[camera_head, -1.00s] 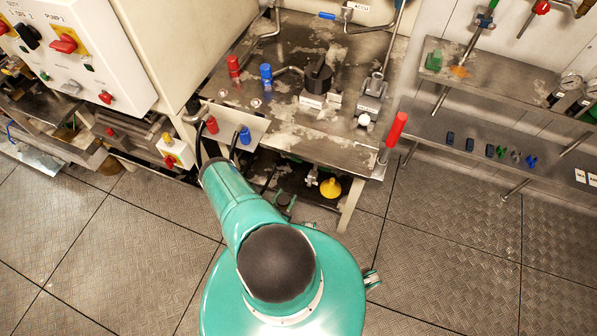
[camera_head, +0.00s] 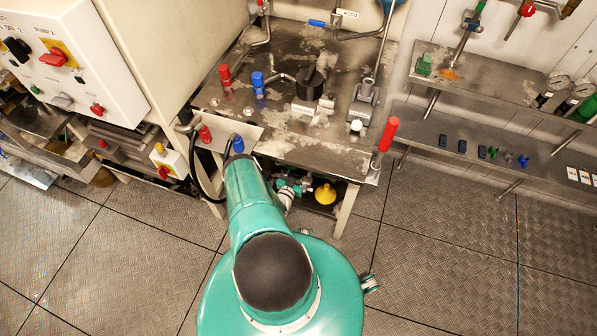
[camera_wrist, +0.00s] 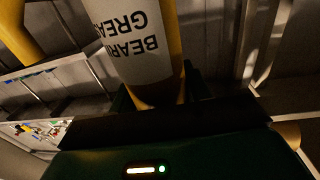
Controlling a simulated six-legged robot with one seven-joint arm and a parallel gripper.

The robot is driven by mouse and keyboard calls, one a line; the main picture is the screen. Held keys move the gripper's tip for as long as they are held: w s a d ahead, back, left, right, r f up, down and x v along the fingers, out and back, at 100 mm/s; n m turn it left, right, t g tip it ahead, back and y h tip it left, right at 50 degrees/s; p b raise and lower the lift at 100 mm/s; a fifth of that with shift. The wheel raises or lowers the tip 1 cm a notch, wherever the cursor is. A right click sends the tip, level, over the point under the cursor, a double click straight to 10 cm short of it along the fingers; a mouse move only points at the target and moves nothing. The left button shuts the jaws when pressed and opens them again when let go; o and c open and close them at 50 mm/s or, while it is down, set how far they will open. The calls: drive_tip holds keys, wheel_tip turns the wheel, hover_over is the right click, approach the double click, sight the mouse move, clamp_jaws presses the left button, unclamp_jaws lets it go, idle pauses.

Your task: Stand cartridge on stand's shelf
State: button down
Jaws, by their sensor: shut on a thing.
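My gripper (camera_wrist: 158,97) is shut on the cartridge (camera_wrist: 135,45), a yellow tube with a white label reading "BEARING GREASE", upside down in the wrist view. Its upper end in that view is cut off by the frame. The metal stand (camera_head: 295,138) is in the head view, with a worn, stained top and legs. The space under its top holds a yellow funnel (camera_head: 325,194); the shelf surface there is mostly hidden by shadow and my arm. The head view does not show the cartridge or clearly show my gripper.
Red and blue valves and a black knob (camera_head: 313,78) are on the stand's top. A red handle (camera_head: 389,133) rises at its right corner. A wall shelf (camera_head: 480,75) is at right, a white switch box (camera_head: 75,60) at left. Open floor lies at right.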

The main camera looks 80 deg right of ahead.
drive_tip(key=shift+d+f, duration=0.15)
drive_tip(key=shift+f, duration=0.1)
drive_tip(key=c, duration=0.7)
unclamp_jaws()
drive_tip(key=shift+o, duration=0.2)
drive_tip(key=shift+a, duration=0.2)
drive_tip(key=w+a, duration=0.2)
drive_tip(key=a, duration=0.9)
drive_tip(key=shift+a, duration=0.3)
